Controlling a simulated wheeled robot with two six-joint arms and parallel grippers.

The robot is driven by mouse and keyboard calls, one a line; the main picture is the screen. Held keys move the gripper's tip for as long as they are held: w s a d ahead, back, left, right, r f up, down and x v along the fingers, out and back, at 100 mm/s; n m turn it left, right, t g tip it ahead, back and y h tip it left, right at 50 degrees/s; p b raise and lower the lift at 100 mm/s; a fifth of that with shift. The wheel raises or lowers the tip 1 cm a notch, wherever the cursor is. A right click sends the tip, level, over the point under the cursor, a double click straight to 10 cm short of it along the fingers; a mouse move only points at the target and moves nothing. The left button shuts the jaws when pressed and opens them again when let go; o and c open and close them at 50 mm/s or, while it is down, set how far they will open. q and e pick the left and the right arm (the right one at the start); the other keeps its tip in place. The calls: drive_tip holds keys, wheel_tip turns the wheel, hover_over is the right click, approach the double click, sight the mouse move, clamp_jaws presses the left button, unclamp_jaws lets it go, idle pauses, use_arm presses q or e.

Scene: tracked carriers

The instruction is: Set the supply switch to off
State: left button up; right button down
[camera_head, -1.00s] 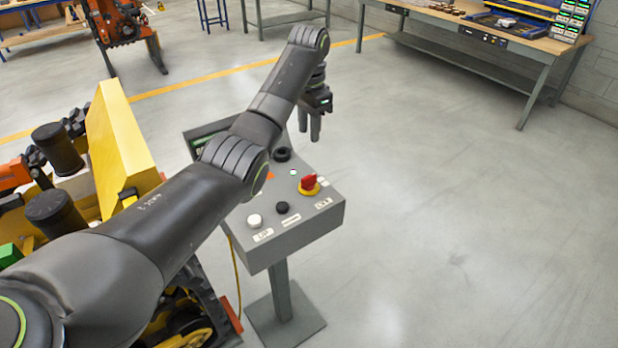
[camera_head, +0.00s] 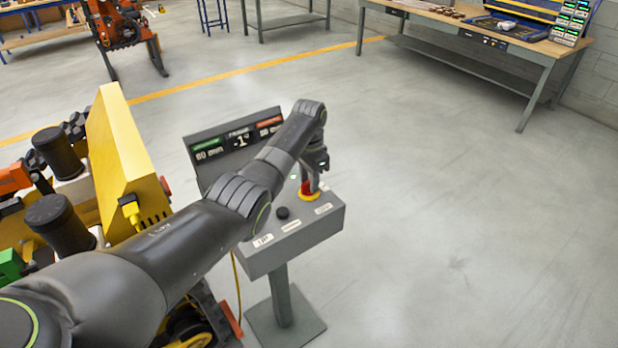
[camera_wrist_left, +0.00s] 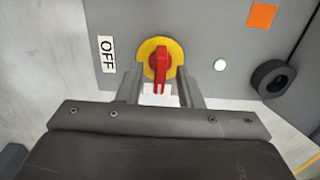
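The supply switch is a red rotary handle (camera_wrist_left: 160,63) on a round yellow plate (camera_wrist_left: 149,47). In the head view, the red handle (camera_head: 306,188) is on the sloped top of a grey control box (camera_head: 297,245), partly covered by my gripper. In the wrist view an OFF label (camera_wrist_left: 107,55) is left of the plate, and the handle points down the picture toward a white label, mostly hidden. My left gripper (camera_wrist_left: 160,82) is open, its two fingers on either side of the handle with gaps showing. It also shows in the head view (camera_head: 315,182). My right gripper is not in view.
A green light (camera_wrist_left: 220,64), a black round knob (camera_wrist_left: 272,79) and an orange patch (camera_wrist_left: 262,15) are right of the switch. A display board (camera_head: 235,141) stands behind the box. A yellow-panelled machine (camera_head: 120,150) is on the left. The floor to the right is clear.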

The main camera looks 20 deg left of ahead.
use_arm(q)
clamp_jaws()
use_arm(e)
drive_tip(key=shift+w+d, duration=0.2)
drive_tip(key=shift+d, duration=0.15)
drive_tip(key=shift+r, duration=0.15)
use_arm(q)
drive_tip(key=shift+r+n+p, duration=0.2)
drive_tip(key=shift+n+p, duration=0.95)
drive_tip(key=shift+n, duration=0.25)
drive_tip(key=n+p, duration=0.1)
drive_tip(key=n, duration=0.2)
drive_tip(key=shift+n+p, duration=0.3)
drive_tip(key=n+p, duration=0.1)
drive_tip(key=n, duration=0.4)
drive_tip(key=n+p, duration=0.1)
drive_tip(key=n, duration=0.5)
drive_tip(key=shift+w+f, duration=0.1)
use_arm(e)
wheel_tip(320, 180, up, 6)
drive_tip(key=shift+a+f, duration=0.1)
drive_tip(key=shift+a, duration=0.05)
use_arm(q)
drive_tip(key=shift+n, duration=0.3)
